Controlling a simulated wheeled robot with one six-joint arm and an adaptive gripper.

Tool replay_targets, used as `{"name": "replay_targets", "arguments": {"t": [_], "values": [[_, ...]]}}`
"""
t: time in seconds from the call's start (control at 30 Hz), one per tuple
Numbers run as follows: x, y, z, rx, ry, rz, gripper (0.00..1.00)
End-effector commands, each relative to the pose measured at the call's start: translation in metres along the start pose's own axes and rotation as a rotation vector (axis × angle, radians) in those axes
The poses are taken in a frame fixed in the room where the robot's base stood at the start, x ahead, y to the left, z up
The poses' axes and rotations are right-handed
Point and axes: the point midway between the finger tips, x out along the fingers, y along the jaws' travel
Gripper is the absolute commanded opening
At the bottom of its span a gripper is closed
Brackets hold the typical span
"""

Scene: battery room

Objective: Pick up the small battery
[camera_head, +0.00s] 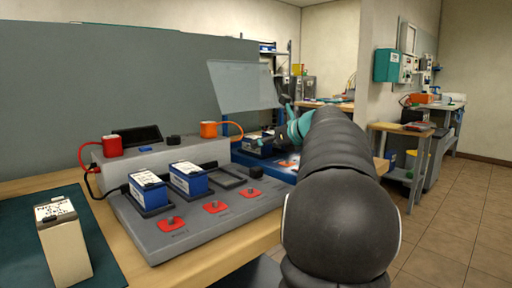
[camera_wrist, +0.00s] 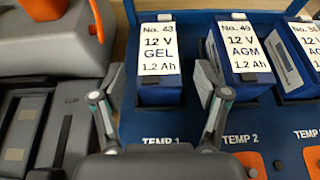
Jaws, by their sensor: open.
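In the wrist view, a small blue battery (camera_wrist: 160,88) with a white label reading "No. 43, 12 V GEL, 1.2 Ah" sits in the blue rack (camera_wrist: 180,130), above the mark TEMP 1. My gripper (camera_wrist: 160,98) is open and empty; its fingers appear on either side of this battery's near end. I cannot tell whether they touch it. A similar battery, No. 49 AGM (camera_wrist: 240,65), sits to the right, above TEMP 2. A third (camera_wrist: 305,50) is cut off at the right edge. In the head view, my gripper (camera_head: 296,128) is over the blue rack (camera_head: 240,158), partly hidden by my arm.
A grey charging station (camera_head: 190,235) holds two blue batteries (camera_head: 150,194) (camera_head: 188,180) and red buttons. A tall beige battery (camera_head: 64,250) stands on a dark green mat (camera_head: 105,262). A clear panel (camera_head: 242,86) stands behind the rack. Floor is free at right.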

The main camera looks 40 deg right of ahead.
Motion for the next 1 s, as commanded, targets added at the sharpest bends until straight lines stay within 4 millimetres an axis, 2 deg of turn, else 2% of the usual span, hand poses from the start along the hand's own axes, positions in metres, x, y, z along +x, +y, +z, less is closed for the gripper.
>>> {"name": "replay_targets", "arguments": {"t": [0.3, 0.57, 0.8, 0.87, 1.0], "values": [[0.042, 0.001, 0.002, 0.000, 0.001, 0.002, 0.74], [0.045, 0.001, 0.002, 0.000, 0.001, 0.000, 0.74], [0.045, 0.001, 0.002, 0.000, 0.001, 0.000, 0.14], [0.045, 0.001, 0.002, 0.000, 0.001, 0.000, 0.00], [0.044, 0.001, 0.004, -0.002, -0.001, -0.001, 0.00]]}}
